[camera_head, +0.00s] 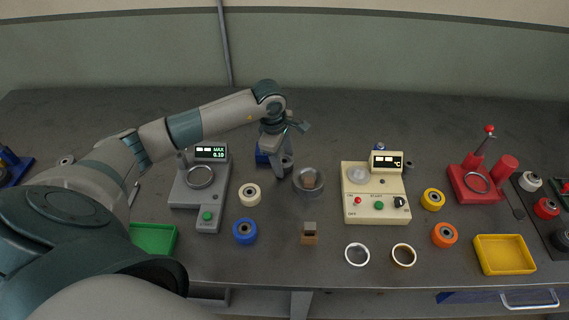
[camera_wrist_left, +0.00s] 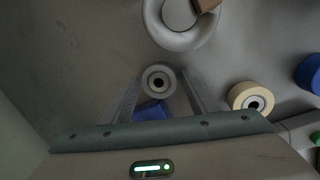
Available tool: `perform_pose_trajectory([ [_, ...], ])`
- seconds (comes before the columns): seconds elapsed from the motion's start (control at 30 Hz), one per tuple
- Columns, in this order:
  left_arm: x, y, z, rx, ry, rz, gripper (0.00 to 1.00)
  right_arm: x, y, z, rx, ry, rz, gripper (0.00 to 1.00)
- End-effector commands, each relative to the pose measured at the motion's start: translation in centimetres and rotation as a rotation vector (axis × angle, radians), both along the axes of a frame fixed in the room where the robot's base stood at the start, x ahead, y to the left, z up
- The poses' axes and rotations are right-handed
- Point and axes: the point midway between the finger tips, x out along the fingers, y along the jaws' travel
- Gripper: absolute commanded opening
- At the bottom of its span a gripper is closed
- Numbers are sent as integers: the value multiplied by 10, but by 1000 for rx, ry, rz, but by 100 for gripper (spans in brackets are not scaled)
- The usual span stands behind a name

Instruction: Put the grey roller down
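The grey roller (camera_wrist_left: 159,80) stands upright with its dark bore showing, between the two fingertips in the left wrist view. It looks to be at bench level. My left gripper (camera_wrist_left: 160,86) points down around it, with a narrow gap seeming to show on each side, so the fingers look open. In the head view my left gripper (camera_head: 284,166) is low over the bench, left of a round grey dish, and it largely hides the roller. My right gripper is not in view.
A blue object (camera_head: 262,156) is just behind the gripper. A cream roller (camera_head: 250,194), a blue roller (camera_head: 245,232) and a grey scale (camera_head: 186,196) are left. The bench behind is clear.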

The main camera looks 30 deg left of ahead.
Motion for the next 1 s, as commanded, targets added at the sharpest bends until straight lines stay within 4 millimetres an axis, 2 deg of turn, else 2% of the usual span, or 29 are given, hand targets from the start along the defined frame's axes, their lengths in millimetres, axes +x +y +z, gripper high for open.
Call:
perform_pose_trajectory([
  [0.03,0,0,0,0,0,0,44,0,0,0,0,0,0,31],
  [0.13,0,0,0,0,0,0,20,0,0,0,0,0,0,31],
  [0.2,0,0,1,-1,-1,0,9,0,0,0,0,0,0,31],
  [0.57,1,0,5,0,-3,0,9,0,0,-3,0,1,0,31],
  [0.67,1,0,12,0,-3,0,9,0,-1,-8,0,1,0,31],
  [0.87,2,0,37,0,-6,-1,9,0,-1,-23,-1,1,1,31],
  [1.0,-3,-26,53,-2,-6,-6,9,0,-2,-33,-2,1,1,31],
])
